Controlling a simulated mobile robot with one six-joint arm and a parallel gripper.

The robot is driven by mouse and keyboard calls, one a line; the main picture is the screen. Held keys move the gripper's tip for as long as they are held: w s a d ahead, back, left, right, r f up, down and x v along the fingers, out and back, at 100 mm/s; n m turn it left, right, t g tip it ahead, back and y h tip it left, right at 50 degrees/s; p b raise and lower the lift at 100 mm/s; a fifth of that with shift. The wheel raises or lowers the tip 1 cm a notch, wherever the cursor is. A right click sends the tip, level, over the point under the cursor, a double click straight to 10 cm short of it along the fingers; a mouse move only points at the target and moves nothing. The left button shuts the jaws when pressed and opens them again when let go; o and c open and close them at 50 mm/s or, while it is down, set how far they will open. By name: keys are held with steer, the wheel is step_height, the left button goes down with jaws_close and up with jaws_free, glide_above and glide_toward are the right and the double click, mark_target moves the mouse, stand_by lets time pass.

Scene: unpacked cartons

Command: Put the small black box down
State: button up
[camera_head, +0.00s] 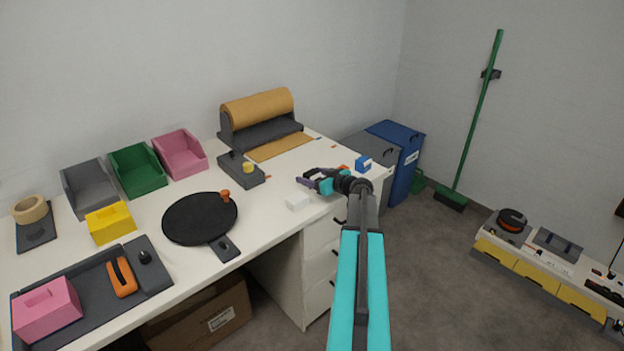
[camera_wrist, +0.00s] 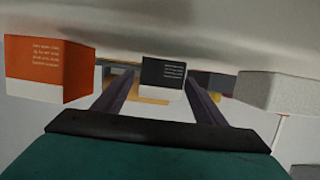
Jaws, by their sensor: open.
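The small black box (camera_wrist: 163,72) has white print and a pale lower part. In the wrist view it sits upright, just ahead of and between the tips of my gripper's two dark fingers (camera_wrist: 158,82). The fingers are spread, with a gap showing on each side of the box's lower part. In the head view my gripper (camera_head: 309,182) is low over the right end of the white table (camera_head: 277,185). There I cannot tell the black box from the dark gripper parts.
An orange box (camera_wrist: 48,68) stands left of the fingers and a white box (camera_wrist: 272,92) right of them; the white box (camera_head: 297,201) also shows in the head view. A blue box (camera_head: 363,163) is beyond my gripper.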

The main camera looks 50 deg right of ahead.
mark_target(312, 174)
stand_by(0.3)
steer(key=c, duration=1.2)
steer(key=shift+r, duration=0.1)
steer(key=shift+r+b, duration=0.35)
steer(key=shift+r, duration=0.7)
steer(key=shift+s+a+r, duration=0.25)
steer(key=shift+r, duration=0.4)
steer(key=s+a+b, duration=0.1)
steer(key=s+a, duration=0.1)
steer(key=s, duration=0.1)
steer(key=s+a+b, duration=0.1)
steer(key=s+a, duration=0.2)
steer(key=s+a+r+b, duration=0.1)
steer(key=s+a, duration=0.2)
steer(key=shift+s, duration=0.3)
steer(key=shift+s+a+r+p, duration=0.15)
steer(key=shift+r+p, duration=0.15)
steer(key=shift+p, duration=0.25)
